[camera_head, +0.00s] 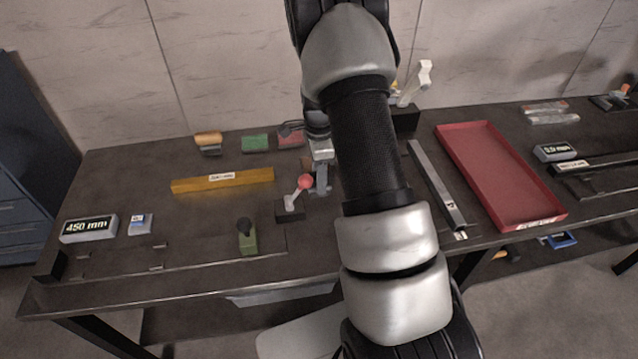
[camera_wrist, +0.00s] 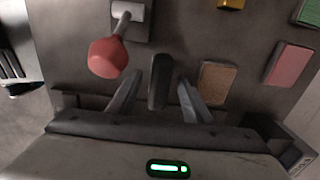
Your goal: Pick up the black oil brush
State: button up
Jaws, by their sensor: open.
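My gripper (camera_head: 321,186) is open and points down over the table behind the red-knobbed lever. In the wrist view its two fingers (camera_wrist: 160,98) stand either side of a dark, narrow, upright-looking piece, which appears to be the black oil brush (camera_wrist: 158,84). The piece lies in the gap between the fingers; I cannot tell whether either finger touches it. In the head view my arm and gripper hide this spot, so I cannot make out the brush there.
The lever's red knob (camera_wrist: 107,58) is close to the fingers; it also shows in the head view (camera_head: 306,181). A brown pad (camera_wrist: 217,82) lies on the other side. A yellow bar (camera_head: 222,180), a red tray (camera_head: 518,216) and a green-based item (camera_head: 247,242) stand on the dark table.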

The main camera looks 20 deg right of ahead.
dwell(0.3)
grip_shut()
jog(key=shift+r+p, duration=0.35)
jog(key=shift+r, duration=0.05)
notch_tip(320, 180, up, 10)
jog(key=shift+f, duration=0.2)
jog(key=c, duration=0.6)
grip_release()
jog(key=shift+c, duration=0.2)
jog(key=c, duration=0.4)
